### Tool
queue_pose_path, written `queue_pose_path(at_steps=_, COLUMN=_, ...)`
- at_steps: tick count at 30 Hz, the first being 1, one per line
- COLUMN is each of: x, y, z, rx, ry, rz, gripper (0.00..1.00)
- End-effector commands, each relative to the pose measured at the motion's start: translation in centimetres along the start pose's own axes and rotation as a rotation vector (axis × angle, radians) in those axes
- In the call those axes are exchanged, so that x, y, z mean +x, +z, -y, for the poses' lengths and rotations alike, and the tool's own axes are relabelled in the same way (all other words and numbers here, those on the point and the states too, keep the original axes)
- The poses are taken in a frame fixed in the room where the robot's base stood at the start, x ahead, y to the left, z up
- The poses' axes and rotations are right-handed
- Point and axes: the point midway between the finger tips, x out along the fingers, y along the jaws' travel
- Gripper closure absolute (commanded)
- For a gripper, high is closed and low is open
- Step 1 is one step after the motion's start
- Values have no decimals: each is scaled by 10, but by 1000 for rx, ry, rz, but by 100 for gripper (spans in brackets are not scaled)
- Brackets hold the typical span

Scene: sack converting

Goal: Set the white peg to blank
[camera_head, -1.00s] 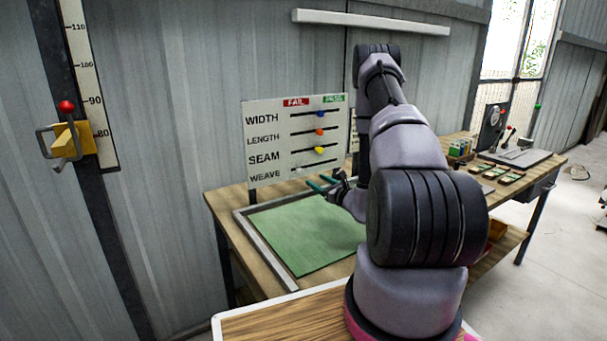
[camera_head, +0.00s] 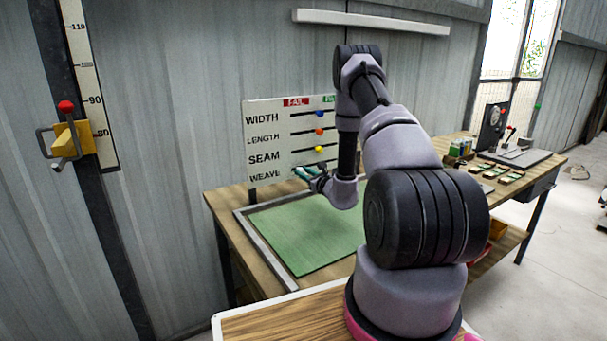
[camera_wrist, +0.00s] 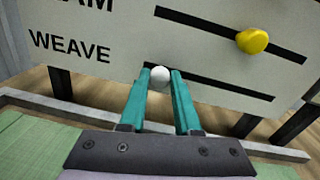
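The white peg (camera_wrist: 160,76) is a small round knob near the left end of the WEAVE slot (camera_wrist: 225,87) on the white board. My gripper (camera_wrist: 160,73) is at the board, its two teal fingers apart with the white peg between their tips. I see no clear grip, and whether the fingers touch the peg is hard to tell. In the head view my gripper (camera_head: 304,171) is in front of the WEAVE row and covers the white peg. The board (camera_head: 270,130) has a red FAIL label (camera_head: 296,102) at upper left and a green PASS label (camera_head: 329,99), partly hidden by my arm.
Blue (camera_head: 320,114), orange (camera_head: 319,132) and yellow (camera_head: 318,149) pegs sit in the WIDTH, LENGTH and SEAM slots above. A green mat (camera_head: 305,235) lies on the wooden bench below. A yellow slider (camera_head: 75,140) is on the wall scale at left.

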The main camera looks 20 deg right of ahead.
Motion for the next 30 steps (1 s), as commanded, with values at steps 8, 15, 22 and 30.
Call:
queue_pose_path(at_steps=8, x=0, y=0, z=0, rx=0, ry=0, rz=0, gripper=100)
queue_pose_path(at_steps=15, x=0, y=0, z=0, rx=0, ry=0, rz=0, gripper=100)
queue_pose_path(at_steps=22, x=0, y=0, z=0, rx=0, ry=0, rz=0, gripper=100)
queue_pose_path(at_steps=30, x=0, y=0, z=0, rx=0, ry=0, rz=-1, gripper=100)
